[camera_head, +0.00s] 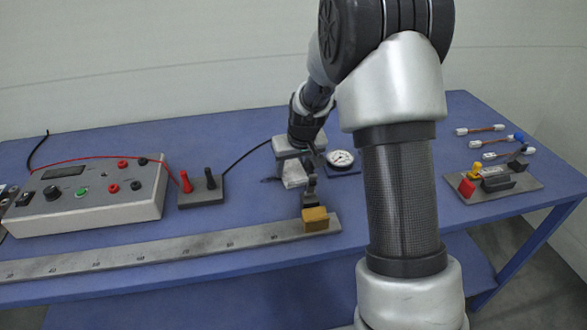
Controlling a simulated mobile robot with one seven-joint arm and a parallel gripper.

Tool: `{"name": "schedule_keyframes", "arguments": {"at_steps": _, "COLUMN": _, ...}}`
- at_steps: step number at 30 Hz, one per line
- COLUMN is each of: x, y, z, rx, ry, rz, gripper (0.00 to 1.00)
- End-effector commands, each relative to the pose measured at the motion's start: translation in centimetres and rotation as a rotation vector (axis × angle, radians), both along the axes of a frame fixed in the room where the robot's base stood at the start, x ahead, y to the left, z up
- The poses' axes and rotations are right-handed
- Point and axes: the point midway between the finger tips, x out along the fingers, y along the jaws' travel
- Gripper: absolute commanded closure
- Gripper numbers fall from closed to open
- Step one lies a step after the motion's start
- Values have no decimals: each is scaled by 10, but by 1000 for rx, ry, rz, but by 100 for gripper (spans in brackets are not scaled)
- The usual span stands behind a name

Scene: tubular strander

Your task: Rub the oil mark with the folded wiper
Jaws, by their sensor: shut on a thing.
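My gripper (294,172) points down over the blue table, just behind the right end of the long scale bar. A pale, off-white block-like piece under the gripper's body appears to be the folded wiper (293,177), held in the jaws. It is low, near the tabletop; I cannot tell whether it touches. A small dark patch just left of it may be the oil mark (269,181); its right side may be hidden by the wiper and gripper.
An ochre block (315,220) sits on the scale bar's (180,247) right end, close to my gripper. A dial gauge (341,159) is behind right. A two-post terminal block (201,190) and control box (90,198) stand left. A clamp fixture (492,184) is right.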

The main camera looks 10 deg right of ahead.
Motion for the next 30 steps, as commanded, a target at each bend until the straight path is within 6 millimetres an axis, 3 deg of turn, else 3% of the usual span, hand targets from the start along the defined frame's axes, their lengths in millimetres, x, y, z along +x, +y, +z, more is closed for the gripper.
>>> {"name": "schedule_keyframes", "arguments": {"at_steps": 3, "x": 1, "y": -1, "z": 26, "rx": -1, "ry": -4, "rz": -1, "gripper": 64}}
{"name": "schedule_keyframes", "arguments": {"at_steps": 18, "x": 3, "y": 0, "z": 68, "rx": -1, "ry": 0, "rz": -1, "gripper": 64}}
{"name": "schedule_keyframes", "arguments": {"at_steps": 30, "x": 3, "y": 0, "z": 80, "rx": -1, "ry": 0, "rz": 0, "gripper": 64}}
